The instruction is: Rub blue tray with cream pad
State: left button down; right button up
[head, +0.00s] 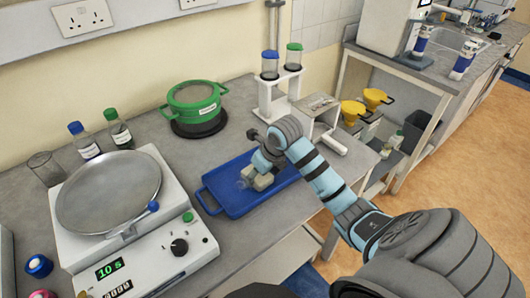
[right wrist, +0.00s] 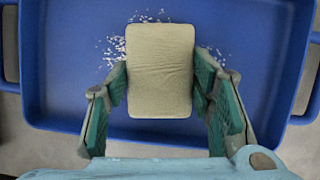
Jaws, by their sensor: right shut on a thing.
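The blue tray (head: 222,202) lies on the grey bench, between the white balance-like device and the rack; its floor also fills the right wrist view (right wrist: 62,62). My right gripper (head: 258,168) is inside the tray's outline, shut on the cream pad (head: 264,182). In the right wrist view the pad (right wrist: 160,68) sits between the two green-lined fingers. White specks (right wrist: 118,45) lie on the tray floor on both sides of the pad. The pad is low over the floor; I cannot tell if it touches. My left gripper is not in view.
A white device with a round pan (head: 108,190) stands left of the tray. A green pot (head: 194,105) sits behind it. A white rack with tubes (head: 280,90) and a small stand (head: 318,108) are at the back right. Bottles (head: 84,141) stand at the back left.

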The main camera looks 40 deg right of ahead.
aim_at(251, 186)
jog(key=shift+a+p, duration=0.3)
jog(key=shift+a, duration=1.1)
jog(key=shift+a+f, duration=0.1)
jog(key=shift+d, duration=1.75)
jog(key=shift+d+b, duration=0.4)
jog(key=shift+d, duration=1)
jog(key=shift+r, duration=0.25)
notch_tip(251, 186, up, 6)
jog(key=p, duration=0.4)
jog(key=shift+p, duration=0.4)
